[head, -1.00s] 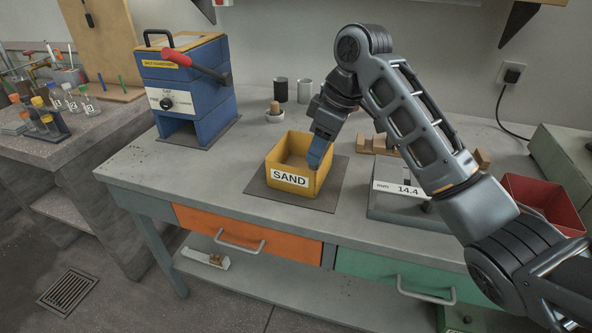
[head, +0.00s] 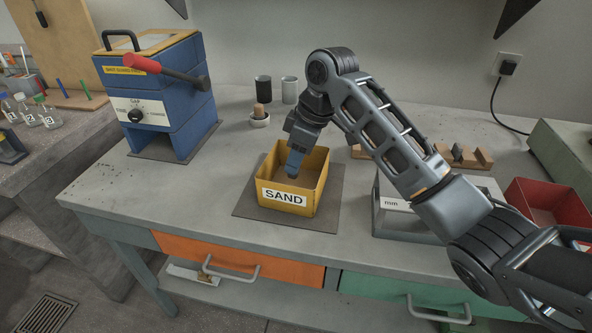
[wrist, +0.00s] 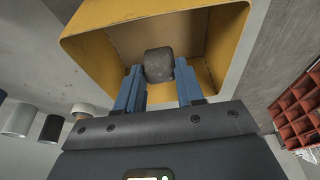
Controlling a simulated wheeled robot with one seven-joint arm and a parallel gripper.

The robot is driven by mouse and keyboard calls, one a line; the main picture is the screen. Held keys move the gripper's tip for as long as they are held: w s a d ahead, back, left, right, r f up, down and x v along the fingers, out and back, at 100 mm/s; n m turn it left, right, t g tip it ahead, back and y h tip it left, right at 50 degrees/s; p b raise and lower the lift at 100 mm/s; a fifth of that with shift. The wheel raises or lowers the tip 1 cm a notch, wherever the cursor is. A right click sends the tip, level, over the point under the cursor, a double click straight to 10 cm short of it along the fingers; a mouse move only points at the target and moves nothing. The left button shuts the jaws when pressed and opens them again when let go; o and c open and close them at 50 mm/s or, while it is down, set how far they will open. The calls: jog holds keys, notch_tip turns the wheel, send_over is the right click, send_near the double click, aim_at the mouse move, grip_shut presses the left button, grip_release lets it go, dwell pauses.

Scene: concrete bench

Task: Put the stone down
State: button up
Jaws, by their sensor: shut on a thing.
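My gripper (head: 293,168) points down into the open top of a yellow bin (head: 319,192) labelled SAND. In the wrist view my gripper's two blue fingers (wrist: 159,88) are shut on a dark grey, rough stone (wrist: 159,63). The stone is held at the fingertips, with the yellow bin's walls (wrist: 95,22) around and beyond it. The stone is hidden in the head view. I cannot tell whether it touches the bin floor.
The bin stands on a dark mat (head: 247,207). A blue machine (head: 165,95) with a red handle stands left. Behind are a small cup (head: 260,120) and two cylinders. A grey instrument marked mm (head: 395,204) and a red bin (head: 545,205) stand right, partly behind my arm.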

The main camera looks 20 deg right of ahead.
jog(key=shift+f, duration=1.95)
jog(key=shift+f, duration=0.15)
jog(key=o, duration=1.1)
jog(key=shift+c, duration=0.2)
jog(key=v, duration=1.2)
